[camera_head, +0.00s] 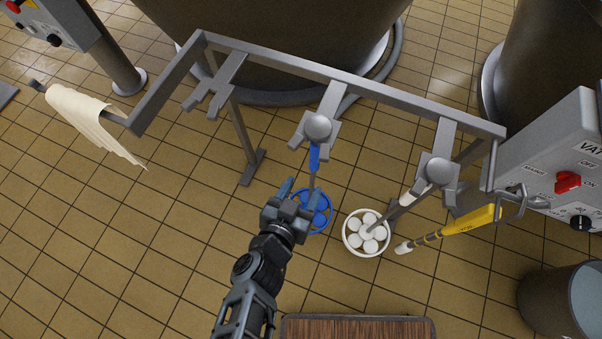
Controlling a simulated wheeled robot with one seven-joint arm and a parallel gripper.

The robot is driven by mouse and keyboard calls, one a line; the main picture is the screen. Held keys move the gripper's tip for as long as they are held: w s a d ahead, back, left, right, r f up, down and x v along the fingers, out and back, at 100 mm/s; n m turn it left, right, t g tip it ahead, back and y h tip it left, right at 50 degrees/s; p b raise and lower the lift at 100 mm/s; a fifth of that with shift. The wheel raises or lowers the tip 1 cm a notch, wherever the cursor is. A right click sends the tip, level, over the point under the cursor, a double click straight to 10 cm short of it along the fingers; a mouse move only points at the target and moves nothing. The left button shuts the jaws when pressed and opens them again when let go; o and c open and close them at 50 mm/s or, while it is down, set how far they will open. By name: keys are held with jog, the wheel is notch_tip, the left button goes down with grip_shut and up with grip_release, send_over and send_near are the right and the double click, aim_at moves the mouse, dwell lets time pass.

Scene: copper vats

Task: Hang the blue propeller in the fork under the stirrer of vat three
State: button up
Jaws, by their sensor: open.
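The blue propeller hangs upright from the rack's middle fork, with a grey knob (318,127) on top, a blue grip (314,157) below it and a blue perforated disc (324,218) at the bottom. My gripper (298,190) is open, beside the lower part of its shaft and partly in front of the disc. I cannot tell whether a finger touches the shaft. A control box (570,150) at the right is marked "VAT", its number cut off. No stirrer or fork under one is visible.
A white propeller (366,232) hangs from the right fork of the metal rack (345,82); the left fork (216,88) is empty. A cloth (90,118) hangs at left. A yellow-handled tool (460,230), a bucket (570,300) and a wooden-topped surface (358,328) are near. Large vats (270,40) stand behind.

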aim_at(313, 162)
jog(key=b+x, duration=0.1)
jog(key=x, duration=0.2)
jog(key=b+x, duration=0.2)
jog(key=x, duration=0.1)
jog(key=b+x, duration=0.1)
jog(key=x, duration=0.2)
jog(key=shift+w+a+r+b, duration=0.15)
jog(key=shift+w+b, duration=0.25)
jog(key=shift+w, duration=0.8)
jog(key=shift+d, duration=0.25)
grip_shut()
